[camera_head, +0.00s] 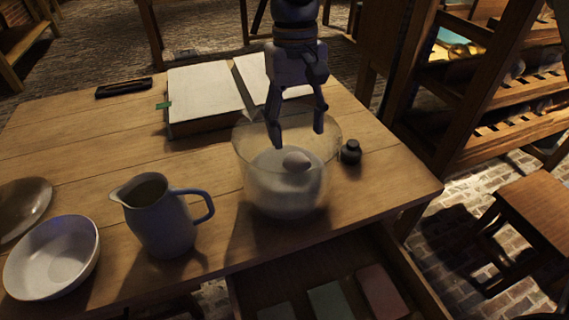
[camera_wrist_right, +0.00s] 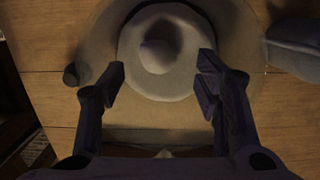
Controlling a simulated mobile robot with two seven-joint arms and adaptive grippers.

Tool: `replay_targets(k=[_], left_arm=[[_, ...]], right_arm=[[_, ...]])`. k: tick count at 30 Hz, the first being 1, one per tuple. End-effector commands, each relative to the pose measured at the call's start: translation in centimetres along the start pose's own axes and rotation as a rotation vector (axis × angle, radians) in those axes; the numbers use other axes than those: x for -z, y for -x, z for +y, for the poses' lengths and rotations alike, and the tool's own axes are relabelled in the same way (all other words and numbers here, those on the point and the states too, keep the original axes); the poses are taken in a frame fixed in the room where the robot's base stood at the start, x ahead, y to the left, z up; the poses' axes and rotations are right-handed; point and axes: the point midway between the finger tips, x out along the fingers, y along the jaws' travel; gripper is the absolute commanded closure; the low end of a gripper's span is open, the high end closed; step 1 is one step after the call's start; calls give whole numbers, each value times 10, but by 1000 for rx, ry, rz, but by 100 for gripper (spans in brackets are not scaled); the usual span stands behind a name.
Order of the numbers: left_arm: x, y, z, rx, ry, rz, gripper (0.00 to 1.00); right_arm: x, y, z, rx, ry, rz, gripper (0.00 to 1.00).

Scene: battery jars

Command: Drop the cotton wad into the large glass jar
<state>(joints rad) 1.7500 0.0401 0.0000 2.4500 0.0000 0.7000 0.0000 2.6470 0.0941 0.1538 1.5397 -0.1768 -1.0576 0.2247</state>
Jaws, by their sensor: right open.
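The large glass jar (camera_head: 258,187) stands on the wooden table near its front right edge. It also shows from above in the right wrist view (camera_wrist_right: 95,50). A pale round lump that looks like the cotton wad (camera_head: 296,160) is inside the jar, on top of a white mass (camera_head: 280,180). The wad also shows in the right wrist view (camera_wrist_right: 158,53), below the fingers. My right gripper (camera_head: 297,138) points down at the jar's mouth, fingers spread, with nothing between them. My left gripper is not in view.
A blue-grey pitcher (camera_head: 158,225) stands left of the jar, with a white bowl (camera_head: 52,258) farther left. A small dark bottle (camera_head: 350,152) is close on the jar's right. An open book (camera_head: 205,95) lies behind. An open drawer (camera_head: 410,270) sticks out in front.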

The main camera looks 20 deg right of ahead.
Motion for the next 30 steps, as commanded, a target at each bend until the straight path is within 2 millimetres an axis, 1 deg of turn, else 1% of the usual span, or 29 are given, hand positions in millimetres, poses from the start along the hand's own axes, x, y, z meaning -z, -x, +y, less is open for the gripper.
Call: replay_targets(k=[2, 4, 12, 15, 18, 20, 30], left_arm=[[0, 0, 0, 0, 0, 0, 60], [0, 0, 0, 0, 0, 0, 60], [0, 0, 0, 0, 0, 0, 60], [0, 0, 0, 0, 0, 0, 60], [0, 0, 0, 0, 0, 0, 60], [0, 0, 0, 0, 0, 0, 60], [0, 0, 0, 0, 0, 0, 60]], right_arm=[[0, 4, 0, 0, 0, 1, 42], [1, 16, 0, 0, 0, 4, 42], [1, 88, 0, -1, 0, 6, 42], [1, 106, 0, -1, 0, 3, 42], [0, 117, 0, 0, 0, 2, 42], [0, 119, 0, 0, 0, 0, 42], [0, 120, 0, 0, 0, 0, 42]])
